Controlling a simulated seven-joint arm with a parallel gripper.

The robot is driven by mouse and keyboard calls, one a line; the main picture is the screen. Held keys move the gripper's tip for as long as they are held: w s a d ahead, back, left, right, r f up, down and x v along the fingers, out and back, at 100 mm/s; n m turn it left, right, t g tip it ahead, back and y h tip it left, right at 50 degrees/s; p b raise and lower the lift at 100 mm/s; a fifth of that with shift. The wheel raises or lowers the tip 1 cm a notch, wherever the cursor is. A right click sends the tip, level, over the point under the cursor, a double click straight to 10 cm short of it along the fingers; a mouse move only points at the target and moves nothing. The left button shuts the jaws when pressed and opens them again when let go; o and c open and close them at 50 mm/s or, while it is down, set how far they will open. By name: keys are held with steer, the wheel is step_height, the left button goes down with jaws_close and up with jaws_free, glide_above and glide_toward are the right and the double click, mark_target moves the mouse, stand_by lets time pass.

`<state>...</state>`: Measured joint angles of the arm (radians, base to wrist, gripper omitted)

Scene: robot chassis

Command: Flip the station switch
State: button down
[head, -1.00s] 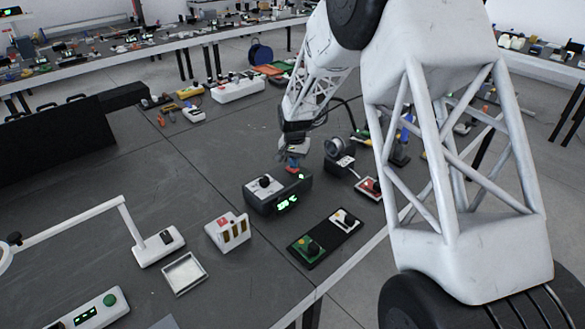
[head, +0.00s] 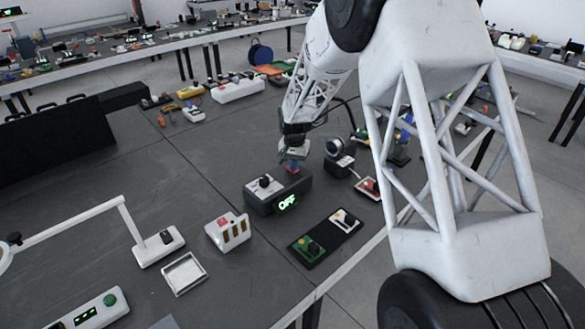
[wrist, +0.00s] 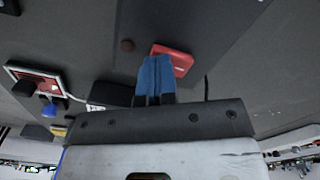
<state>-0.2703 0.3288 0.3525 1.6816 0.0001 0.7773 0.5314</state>
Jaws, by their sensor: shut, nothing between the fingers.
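The station (head: 262,203) is a dark box with a white panel and black knob on top, and its front display reads OFF in green. The red switch (head: 293,169) is at its back right corner. My gripper (head: 292,158) is right above the switch, pointing down. In the wrist view the red switch (wrist: 181,62) lies just past the blue fingertips (wrist: 154,70), which are together and empty. The fingers partly cover the switch. I cannot tell whether they touch it.
A dark round-headed device (head: 339,152) stands close right of my gripper. A red-and-white switch box (head: 369,188) lies near the table edge.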

steer(key=shift+r, duration=3.45)
steer(key=s+d+r+n+t, duration=0.1)
steer(key=s+d+r, duration=0.7)
steer(key=s, duration=0.4)
steer(key=s+d+r, duration=0.7)
steer(key=s+r, duration=0.3)
steer(key=s, duration=0.1)
steer(key=s+d+n, duration=0.1)
steer(key=s+d, duration=0.2)
steer(key=s, duration=1.1)
steer(key=s+d+t, duration=0.1)
steer(key=s+d, duration=0.3)
steer(key=s, duration=0.9)
steer(key=shift+s+d+n+t, duration=0.3)
steer(key=shift+s+n, duration=0.1)
